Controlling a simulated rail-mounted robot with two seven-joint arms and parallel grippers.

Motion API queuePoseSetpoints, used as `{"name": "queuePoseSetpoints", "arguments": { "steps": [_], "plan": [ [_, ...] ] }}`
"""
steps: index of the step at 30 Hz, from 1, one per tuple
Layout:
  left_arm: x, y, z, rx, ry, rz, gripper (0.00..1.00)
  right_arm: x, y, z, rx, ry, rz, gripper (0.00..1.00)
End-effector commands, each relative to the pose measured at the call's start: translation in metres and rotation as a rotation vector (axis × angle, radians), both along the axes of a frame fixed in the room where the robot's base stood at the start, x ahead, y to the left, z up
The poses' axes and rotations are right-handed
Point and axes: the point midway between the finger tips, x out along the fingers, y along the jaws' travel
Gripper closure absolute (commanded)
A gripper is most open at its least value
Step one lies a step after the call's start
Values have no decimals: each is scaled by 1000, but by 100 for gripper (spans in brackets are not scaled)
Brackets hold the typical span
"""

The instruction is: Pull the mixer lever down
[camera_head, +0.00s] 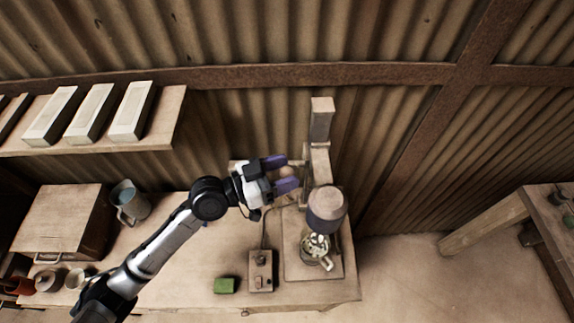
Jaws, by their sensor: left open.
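The mixer (319,160) is a tall, pale stand on the bench, with a dark round head (327,209) over a pitcher (316,250). My left gripper (291,173) comes in from the left and is beside the mixer's stand, above the bench. Its two purple fingers are apart. A small, round, tan knob (286,172), perhaps the end of the mixer lever, shows between them. I cannot tell whether the fingers touch it. The rest of the lever is not clear from here. My right gripper is out of view.
A control box (260,271) with a cable and a green block (224,285) sit on the bench (190,275) left of the mixer. A metal jug (130,203) and a wooden box (62,222) stand further left. A shelf (165,128) holds pale blocks. A corrugated wall is behind.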

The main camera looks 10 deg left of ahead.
Motion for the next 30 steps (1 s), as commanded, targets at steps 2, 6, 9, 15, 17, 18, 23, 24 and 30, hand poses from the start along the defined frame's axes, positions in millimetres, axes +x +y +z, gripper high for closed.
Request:
{"name": "queuePoseSetpoints", "arguments": {
  "steps": [2,6,9,15,17,18,23,24,30],
  "plan": [
    [3,-4,1,-1,1,0,42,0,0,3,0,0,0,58],
    [5,-8,0,1,0,0,42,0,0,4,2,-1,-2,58],
    [5,-8,-1,2,0,0,42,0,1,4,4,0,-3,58],
    [5,-8,-1,1,0,0,43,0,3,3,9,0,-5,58],
    [5,-8,-1,1,0,0,48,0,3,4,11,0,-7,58],
    [5,-8,-1,1,0,0,52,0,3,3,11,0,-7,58],
    [5,-8,0,1,0,-1,68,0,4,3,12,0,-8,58],
    [5,-8,0,1,0,-1,71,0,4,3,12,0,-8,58],
    [5,-8,-1,0,1,-1,91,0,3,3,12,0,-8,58]
  ]
}}
